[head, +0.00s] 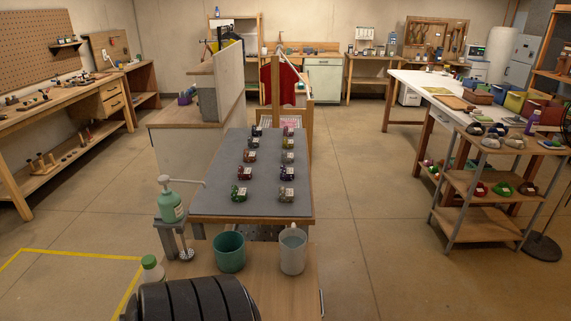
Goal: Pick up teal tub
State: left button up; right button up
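The teal tub (229,253) stands upright on the wooden counter at the lower middle of the head view, just in front of the grey mat. Its open top faces up, and its inside looks empty from here. A pale grey-white jug (293,252) stands to its right, with a small gap between them. Neither of my grippers shows in the view, so their distance from the tub cannot be seen.
A green pump bottle (171,203) stands left of the tub, and a white bottle with a green cap (152,269) is at the lower left. Behind, a grey mat (265,180) holds several small bundles in two columns. Floor is open on both sides.

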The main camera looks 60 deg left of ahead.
aim_at(228, 246)
jog(key=i+l+u, duration=0.25)
jog(key=i+l, duration=0.4)
jog(key=i+u, duration=0.2)
jog(key=u, duration=0.25)
jog(key=i+u, duration=0.2)
jog(key=u, duration=0.25)
jog(key=i+l+u, duration=0.1)
jog(key=u, duration=0.35)
jog(key=i+l+u, duration=0.2)
jog(key=u, duration=0.3)
jog(key=i, duration=0.1)
